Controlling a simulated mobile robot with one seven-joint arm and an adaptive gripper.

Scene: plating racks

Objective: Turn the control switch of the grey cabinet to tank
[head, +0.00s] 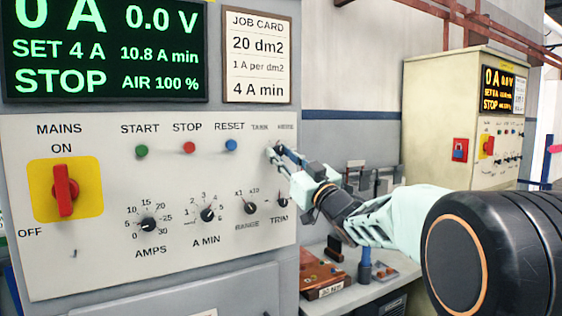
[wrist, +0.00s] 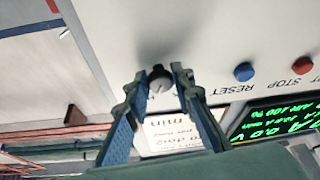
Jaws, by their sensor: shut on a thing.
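The grey cabinet (head: 20,275) fills the left of the head view, its pale control panel facing me. Its control switch is a small dark knob (wrist: 159,79) at the panel's upper right, below the labels TANK on the left and HERE on the right. My gripper (head: 273,152) reaches it from the right. In the wrist view, my gripper (wrist: 160,76) has one finger on each side of the knob, shut on it. In the head view the fingers mostly hide the knob, so I cannot tell which label it points to.
START, STOP (head: 189,148) and RESET (head: 231,145) buttons sit left of my gripper. The RANGE (head: 250,208) and TRIM (head: 283,203) knobs are below it. A yellow-plated MAINS switch (head: 65,190) is far left. A bench (head: 345,300) and a beige cabinet (head: 430,110) stand to the right.

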